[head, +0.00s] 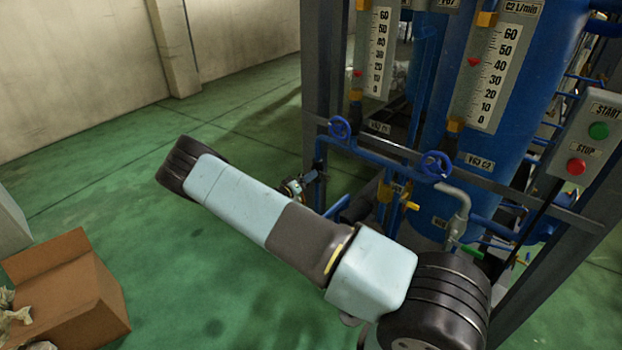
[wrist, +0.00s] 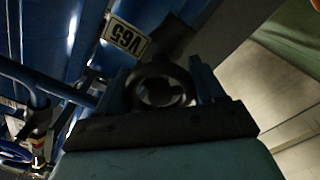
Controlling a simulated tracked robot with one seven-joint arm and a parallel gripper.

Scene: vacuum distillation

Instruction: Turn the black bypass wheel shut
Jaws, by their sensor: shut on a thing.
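The black bypass wheel (wrist: 158,70) shows in the wrist view as a dark ring by a white V65 label (wrist: 124,37). My gripper (wrist: 160,88) has one finger on each side of the wheel and is shut on it. The picture is dark there, so the exact contact and the wheel's turn angle cannot be told. In the head view my gripper end (head: 310,177) shows small beside the rig's left post, beyond my arm. I cannot make out the black wheel in that view.
Two blue handwheels (head: 340,128) and (head: 436,165) sit on pipes below the flow gauges. A start/stop box (head: 588,140) is at right. A cardboard box (head: 70,290) stands at lower left. Green floor (head: 110,180) is clear left of the rig.

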